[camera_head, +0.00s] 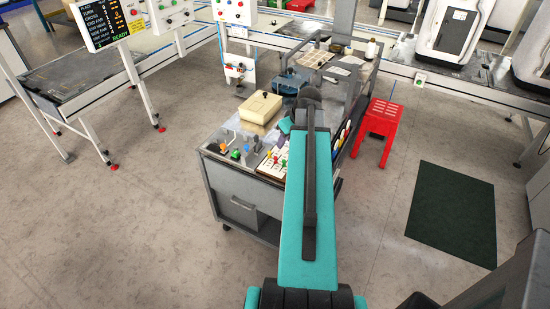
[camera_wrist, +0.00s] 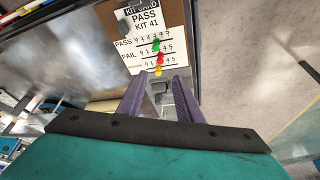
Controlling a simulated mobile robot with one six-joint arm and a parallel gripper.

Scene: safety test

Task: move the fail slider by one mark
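A white score card (camera_wrist: 148,30) reading "PASS KIT 41" lies on a brown board in the wrist view. It has numbered rows; the upper two read PASS and FAIL. A green slider (camera_wrist: 156,46) is by the PASS row, a red slider (camera_wrist: 160,58) by the FAIL row and a yellow slider (camera_wrist: 158,71) by the lowest row. The exact marks are too small to tell. My gripper (camera_wrist: 160,84) has its two purple fingers apart and nothing between them, below the yellow slider in the picture. The card (camera_head: 268,166) is partly hidden by my arm in the head view.
The card lies on a grey cart (camera_head: 238,186), beside several coloured levers and a cream box (camera_head: 258,108). A red stool (camera_head: 381,122) stands to the right, with a dark green mat (camera_head: 455,212) on the floor. A screen (camera_head: 103,22) stands at upper left.

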